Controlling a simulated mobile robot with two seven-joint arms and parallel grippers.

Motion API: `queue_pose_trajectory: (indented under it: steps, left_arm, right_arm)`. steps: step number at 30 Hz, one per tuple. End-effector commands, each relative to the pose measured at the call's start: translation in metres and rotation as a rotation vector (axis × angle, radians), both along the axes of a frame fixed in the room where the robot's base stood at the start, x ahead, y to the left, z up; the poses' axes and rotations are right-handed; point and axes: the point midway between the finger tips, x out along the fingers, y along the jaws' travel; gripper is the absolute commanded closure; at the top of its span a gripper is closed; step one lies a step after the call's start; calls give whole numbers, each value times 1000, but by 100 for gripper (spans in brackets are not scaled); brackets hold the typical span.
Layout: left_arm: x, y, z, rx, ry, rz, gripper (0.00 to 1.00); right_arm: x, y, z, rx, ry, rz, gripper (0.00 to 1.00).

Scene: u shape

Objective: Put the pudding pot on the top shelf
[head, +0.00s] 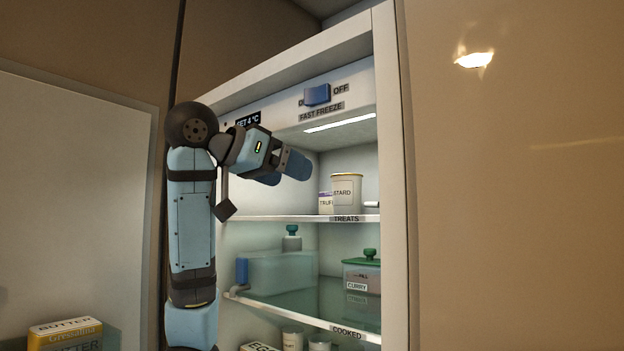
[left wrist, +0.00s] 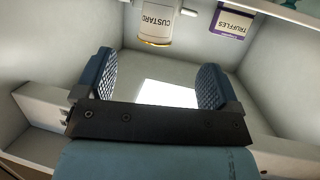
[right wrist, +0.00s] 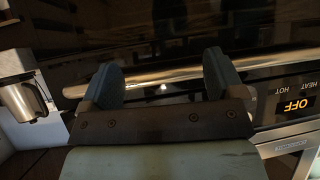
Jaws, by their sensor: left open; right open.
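The pudding pot, a white tub labelled CUSTARD (head: 346,192) with a yellow rim, stands upright on the top shelf (head: 285,218), which is labelled TREATS. It also shows in the left wrist view (left wrist: 157,20), upside down and beyond the fingers. My left gripper (head: 283,174) is inside the fridge's upper compartment, to the left of the pot and apart from it. Its blue fingers are open and empty, as the left wrist view (left wrist: 155,80) also shows. My right gripper (right wrist: 162,75) is open and empty; it is out of the head view.
A lower shelf (head: 305,319) labelled COOKED holds a green-lidded CURRY box (head: 362,275). The fridge's side wall (head: 392,170) bounds the right. A metal bar (right wrist: 180,72) and dark oven front lie before my right gripper.

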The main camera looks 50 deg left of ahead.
Motion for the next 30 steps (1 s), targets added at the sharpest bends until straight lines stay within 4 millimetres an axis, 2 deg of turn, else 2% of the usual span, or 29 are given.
queue_pose_trajectory:
  steps: [3, 8, 30]
  left_arm:
    - [-16, 2, 0, 1, -1, 1, 12]
    - [-25, 2, 0, 2, 1, -2, 12]
    - [-26, 2, 0, 1, 0, -1, 12]
  right_arm:
    - [-1, 0, -1, -1, 4, 1, 13]
    - [-1, 0, -2, 1, 4, -1, 13]
    - [4, 1, 0, 4, -3, -7, 13]
